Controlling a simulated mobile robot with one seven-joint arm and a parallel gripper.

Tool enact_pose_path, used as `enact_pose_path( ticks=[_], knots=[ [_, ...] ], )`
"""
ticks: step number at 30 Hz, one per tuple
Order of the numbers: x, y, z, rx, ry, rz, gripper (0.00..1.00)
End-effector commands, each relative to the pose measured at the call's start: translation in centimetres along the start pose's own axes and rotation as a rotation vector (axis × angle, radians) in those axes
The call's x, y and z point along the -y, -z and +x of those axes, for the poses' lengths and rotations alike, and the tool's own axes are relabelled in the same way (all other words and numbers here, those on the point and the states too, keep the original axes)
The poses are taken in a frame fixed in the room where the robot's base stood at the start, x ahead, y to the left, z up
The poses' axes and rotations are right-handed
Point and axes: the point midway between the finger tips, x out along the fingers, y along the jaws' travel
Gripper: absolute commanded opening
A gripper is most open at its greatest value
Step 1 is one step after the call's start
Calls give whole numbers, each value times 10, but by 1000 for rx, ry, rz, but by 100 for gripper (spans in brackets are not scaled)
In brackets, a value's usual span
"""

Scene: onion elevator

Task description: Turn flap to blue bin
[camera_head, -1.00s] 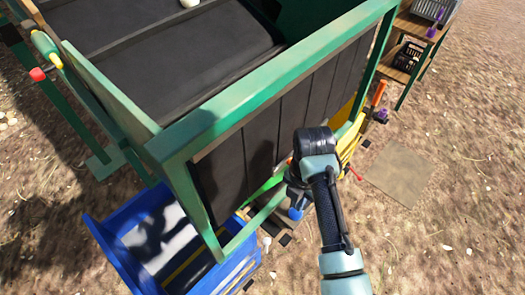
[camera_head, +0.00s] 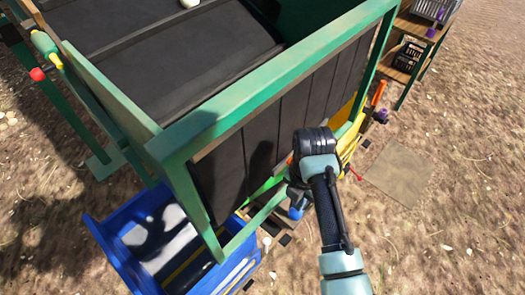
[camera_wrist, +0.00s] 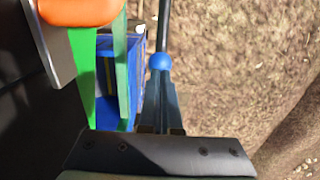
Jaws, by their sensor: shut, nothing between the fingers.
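The blue bin (camera_head: 130,250) stands on the ground at the lower left, below the end of the green-framed elevator; part of it also shows in the wrist view (camera_wrist: 103,75). A dark lever with a blue ball knob (camera_wrist: 160,62) shows in the wrist view, right of the bin. My gripper (camera_wrist: 160,103) is shut and empty, its fingertips close below the knob in the picture; I cannot tell whether they touch. In the head view my wrist partly hides this spot, and the blue knob (camera_head: 295,213) shows just below it. I cannot make out the flap itself clearly.
The elevator's green frame (camera_head: 270,85) and dark side panels (camera_head: 262,140) stand close left of my arm. An orange handle (camera_wrist: 80,10) is near at the wrist view's upper left. A yellow part (camera_head: 345,145) lies behind my wrist. Open ground (camera_head: 440,230) is on the right.

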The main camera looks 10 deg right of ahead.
Motion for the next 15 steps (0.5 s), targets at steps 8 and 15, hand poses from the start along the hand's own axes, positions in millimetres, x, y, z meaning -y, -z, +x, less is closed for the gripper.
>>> enact_pose_path(
  ticks=[8, 15],
  knots=[
    [0, 0, 5, -1, 0, 0, 0],
    [0, 0, 20, -1, 0, 0, 0]
  ],
)
